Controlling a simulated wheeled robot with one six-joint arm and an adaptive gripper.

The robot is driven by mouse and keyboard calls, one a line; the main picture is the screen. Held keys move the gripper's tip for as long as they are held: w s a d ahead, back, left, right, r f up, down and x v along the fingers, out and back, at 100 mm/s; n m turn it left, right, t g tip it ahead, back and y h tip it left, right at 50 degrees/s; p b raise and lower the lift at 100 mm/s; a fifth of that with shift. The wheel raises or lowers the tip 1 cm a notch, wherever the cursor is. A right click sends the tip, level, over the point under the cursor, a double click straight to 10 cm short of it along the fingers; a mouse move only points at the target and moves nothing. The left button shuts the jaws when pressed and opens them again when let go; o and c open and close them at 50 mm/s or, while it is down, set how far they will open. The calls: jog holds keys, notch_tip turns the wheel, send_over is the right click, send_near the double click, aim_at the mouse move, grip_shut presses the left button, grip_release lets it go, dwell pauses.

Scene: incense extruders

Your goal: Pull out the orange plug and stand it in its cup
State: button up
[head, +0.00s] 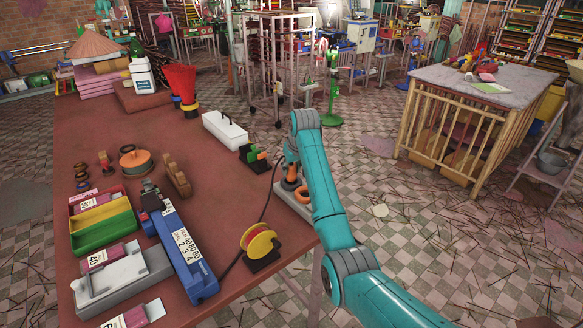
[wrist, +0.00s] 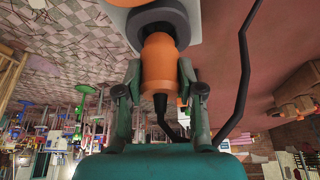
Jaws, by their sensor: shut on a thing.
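The orange plug (wrist: 158,62) stands between the two fingers of my gripper (wrist: 159,85) in the wrist view, and the fingers are shut on it. A black tail and cable come out of its end on my side. Its far end meets a dark round collar (wrist: 157,17) on a pale plate (wrist: 190,30); how deep it sits is hidden. In the head view my gripper (head: 291,168) is over the grey plate (head: 287,203) at the table's right edge. An orange ring-like part (head: 301,194), possibly the cup, is on that plate beside the plug.
The black cable (head: 267,207) runs along the red table (head: 225,195) near a yellow reel (head: 260,243). A green-and-orange block item (head: 254,157) and a white box (head: 225,130) stand behind. A blue long device (head: 184,250) lies left. Bare tabletop lies between.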

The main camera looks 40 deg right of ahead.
jog(key=shift+f, duration=1)
jog(key=o, duration=1.2)
jog(key=v, duration=1.2)
jog(key=shift+s, duration=0.1)
jog(key=shift+f, duration=0.1)
